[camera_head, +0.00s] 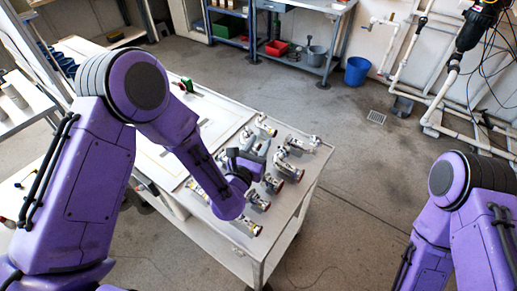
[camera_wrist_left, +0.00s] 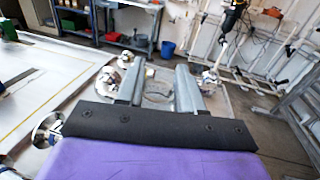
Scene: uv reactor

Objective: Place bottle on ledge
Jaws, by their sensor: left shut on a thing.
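My left gripper (camera_head: 254,156) is low over the right part of a white cart top, among several small metallic pieces. In the left wrist view its two grey fingers (camera_wrist_left: 160,78) stand apart, shut on a clear, glassy thing, which I take as the bottle (camera_wrist_left: 157,94). Its shape and lower end are hard to make out, and in the head view my wrist and gripper hide it. I cannot tell whether it touches the cart top. I cannot tell which surface is the ledge. My right arm shows at the right, but its gripper is outside the view.
Several metallic fittings (camera_head: 287,168) with dark red ends stand close around the left gripper on the cart (camera_head: 283,222). A flat white panel (camera_head: 212,122) covers its left part. A workbench (camera_head: 300,62), blue bucket (camera_head: 357,71) and white pipes (camera_head: 432,112) are farther back.

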